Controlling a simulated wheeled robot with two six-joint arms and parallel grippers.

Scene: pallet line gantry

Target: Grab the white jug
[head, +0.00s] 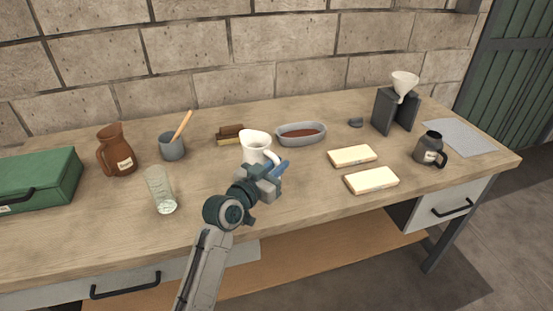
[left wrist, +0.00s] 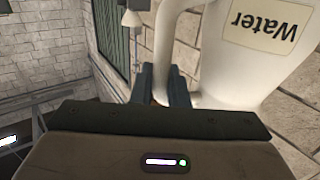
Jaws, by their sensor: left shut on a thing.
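The white jug (head: 256,146) stands near the middle of the workbench in the head view, its lower part hidden behind my left gripper. My left gripper (head: 277,172) is in front of the jug and shut on it. In the left wrist view the jug (left wrist: 262,65) fills the upper right, with a label reading "Water" upside down. The gripper's fingers (left wrist: 168,88) are around its handle in that view. I cannot tell whether the jug touches the bench. My right gripper is not in view.
A glass (head: 160,190), brown jug (head: 116,150) and grey cup (head: 172,147) stand to the left. A grey dish (head: 301,133) sits behind right. Two pale blocks (head: 352,156) and a dark jug (head: 430,148) are to the right. The bench's front edge is clear.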

